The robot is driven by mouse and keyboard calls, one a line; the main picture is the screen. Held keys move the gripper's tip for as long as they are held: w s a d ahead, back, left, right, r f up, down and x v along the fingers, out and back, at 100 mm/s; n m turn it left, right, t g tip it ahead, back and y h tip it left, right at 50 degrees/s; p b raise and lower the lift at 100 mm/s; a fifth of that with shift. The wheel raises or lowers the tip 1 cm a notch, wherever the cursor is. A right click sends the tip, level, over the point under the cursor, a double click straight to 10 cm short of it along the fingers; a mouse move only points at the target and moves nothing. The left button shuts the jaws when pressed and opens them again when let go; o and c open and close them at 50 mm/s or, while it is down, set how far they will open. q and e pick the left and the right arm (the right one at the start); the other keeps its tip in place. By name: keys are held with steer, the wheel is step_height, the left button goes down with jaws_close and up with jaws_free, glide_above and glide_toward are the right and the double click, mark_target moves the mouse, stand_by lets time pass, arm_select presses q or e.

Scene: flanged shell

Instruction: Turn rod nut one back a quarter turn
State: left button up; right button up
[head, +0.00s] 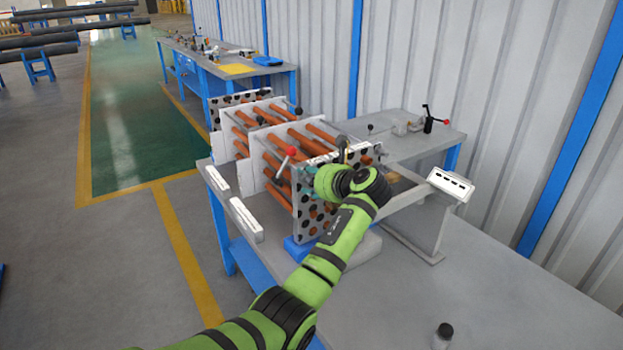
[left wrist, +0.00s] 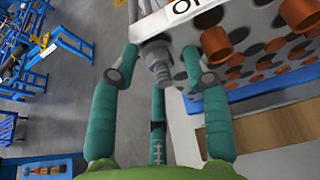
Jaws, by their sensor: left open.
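Rod nut one (left wrist: 160,68), a grey nut on a rod end, sticks out of the perforated plate's edge in the left wrist view, below a white label (left wrist: 190,8) that is partly cut off. My left gripper (left wrist: 157,75) has its teal fingers spread, with one finger on either side of the nut and a third below. I see gaps between fingers and nut; contact is not clear. In the head view my left gripper (head: 309,175) is mostly hidden behind my green wrist, at the near perforated plate (head: 300,215). My right gripper is out of view.
Orange tubes (head: 285,150) run back from the plate through pale upright plates. A red-knobbed lever (head: 291,152) stands close to my wrist. A slotted white block (head: 450,184) is on a stand at right.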

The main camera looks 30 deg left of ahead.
arm_select(q)
steer(key=shift+c, duration=0.4)
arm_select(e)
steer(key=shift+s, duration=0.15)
arm_select(q)
steer(key=c, duration=0.7)
jaws_close()
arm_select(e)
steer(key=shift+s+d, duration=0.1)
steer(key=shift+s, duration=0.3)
